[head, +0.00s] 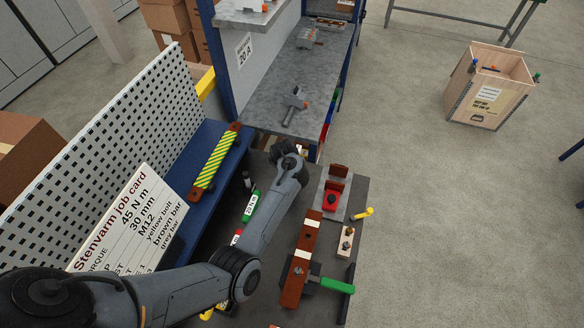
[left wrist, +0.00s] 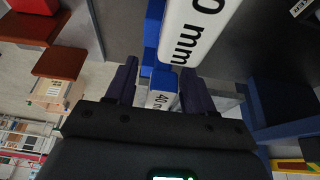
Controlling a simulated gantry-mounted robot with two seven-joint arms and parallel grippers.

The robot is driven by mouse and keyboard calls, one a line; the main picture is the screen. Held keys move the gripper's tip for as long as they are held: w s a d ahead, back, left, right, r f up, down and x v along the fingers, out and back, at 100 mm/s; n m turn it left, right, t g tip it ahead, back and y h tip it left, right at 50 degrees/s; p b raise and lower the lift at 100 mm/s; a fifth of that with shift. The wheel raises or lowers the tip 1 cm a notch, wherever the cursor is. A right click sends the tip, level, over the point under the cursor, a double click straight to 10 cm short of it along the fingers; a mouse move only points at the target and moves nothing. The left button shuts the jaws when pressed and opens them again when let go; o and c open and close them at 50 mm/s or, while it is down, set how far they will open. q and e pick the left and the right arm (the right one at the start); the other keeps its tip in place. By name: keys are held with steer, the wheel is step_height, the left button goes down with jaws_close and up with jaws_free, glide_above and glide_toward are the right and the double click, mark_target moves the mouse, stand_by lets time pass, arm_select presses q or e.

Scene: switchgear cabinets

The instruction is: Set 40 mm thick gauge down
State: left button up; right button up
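My left arm reaches across the bench in the head view, and its gripper end (head: 288,155) is over the bench by the shelf unit; the fingers are hidden there. In the left wrist view, the fingers of my left gripper (left wrist: 160,80) stand apart. A blue and white gauge (left wrist: 161,97) with a label starting "40 m" lies between them, with a visible gap at the left finger. A larger white face (left wrist: 197,28) reading "0 mm", with blue beside it, lies just beyond the fingertips; whether it is the same piece I cannot tell. My right gripper is not in view.
A job card (head: 130,222) leans by the pegboard (head: 110,140). A green labelled gauge (head: 250,205) lies beside my arm. A brown bar (head: 301,262), a red clamp-like part (head: 333,195) and a green handle (head: 337,286) occupy the bench's right side. A wooden crate (head: 488,88) stands on open floor.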

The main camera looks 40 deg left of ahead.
arm_select(q)
steer(key=shift+r, duration=0.1)
steer(key=shift+r, duration=0.25)
steer(key=p+v, duration=0.4)
steer(key=v, duration=0.7)
steer(key=shift+r+p, duration=0.3)
steer(key=shift+p, duration=0.05)
steer(key=shift+s, duration=0.15)
steer(key=s+d+r+m+p, duration=0.2)
steer(key=s+d, duration=0.2)
steer(key=s, duration=0.5)
steer(key=s+d+r+m+h+p, duration=0.1)
steer(key=s+d+r+m+p, duration=0.1)
steer(key=s+d, duration=0.3)
steer(key=s+d+r+m+h+p, duration=0.1)
steer(key=s+d+r+m+p, duration=0.1)
steer(key=s, duration=1.2)
steer(key=d+r+p, duration=0.1)
steer(key=d, duration=0.1)
steer(key=shift+d+r+g, duration=0.3)
steer(key=shift+d, duration=0.1)
